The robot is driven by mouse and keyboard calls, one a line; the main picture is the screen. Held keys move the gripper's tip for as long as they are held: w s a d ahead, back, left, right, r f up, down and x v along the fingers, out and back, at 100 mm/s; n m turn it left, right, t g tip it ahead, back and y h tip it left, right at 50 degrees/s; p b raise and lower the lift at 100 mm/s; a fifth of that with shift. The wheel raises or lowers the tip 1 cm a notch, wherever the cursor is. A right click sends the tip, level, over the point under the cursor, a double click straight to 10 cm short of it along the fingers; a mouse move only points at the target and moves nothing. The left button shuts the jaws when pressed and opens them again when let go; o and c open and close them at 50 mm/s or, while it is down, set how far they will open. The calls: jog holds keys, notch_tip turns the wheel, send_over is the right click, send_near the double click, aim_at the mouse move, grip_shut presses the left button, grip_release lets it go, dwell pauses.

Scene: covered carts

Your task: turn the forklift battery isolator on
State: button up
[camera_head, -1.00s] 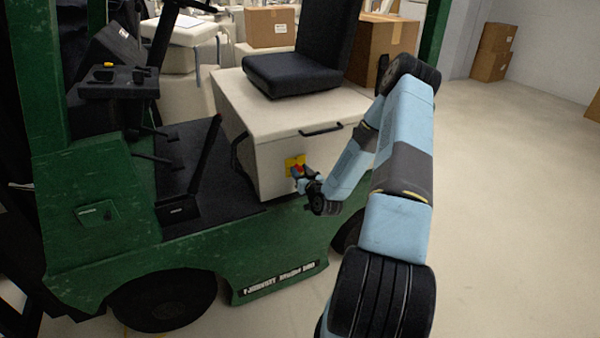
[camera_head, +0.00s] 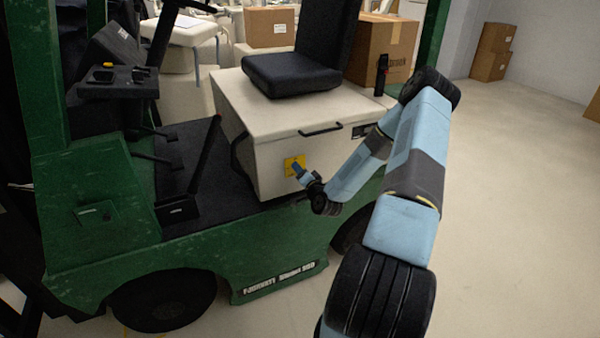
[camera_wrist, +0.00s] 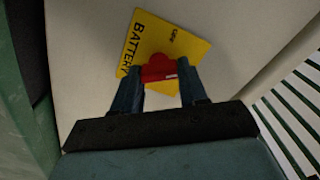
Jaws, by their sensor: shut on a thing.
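The battery isolator is a red knob (camera_wrist: 158,70) on a yellow plate (camera_wrist: 165,38) marked BATTERY, seen in the wrist view. The plate also shows in the head view (camera_head: 290,161), on the pale box under the forklift seat. My gripper (camera_head: 299,171) is at the plate from the right and hides the knob there. In the wrist view its two fingers stand on either side of the red knob, shut on it. A small word on the plate's upper right is too small to read surely.
The green forklift (camera_head: 200,258) has a black seat (camera_head: 292,74) and a black handle (camera_head: 320,131) on the box above the plate. Cardboard boxes (camera_head: 383,50) stand behind. The floor (camera_head: 510,190) at the right is clear.

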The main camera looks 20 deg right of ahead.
jog(key=shift+s+d+f+m, duration=0.1)
jog(key=shift+f+m, duration=0.05)
jog(key=shift+m, duration=1.6)
jog(key=shift+d+f+m, duration=0.1)
jog(key=shift+f+m, duration=0.05)
jog(key=shift+m, duration=1.6)
jog(key=o, duration=0.7)
jog(key=shift+f, duration=0.1)
jog(key=o, duration=0.4)
jog(key=shift+c, duration=0.2)
jog(key=shift+a, duration=0.1)
jog(key=s, duration=1.3)
jog(key=shift+s, duration=0.35)
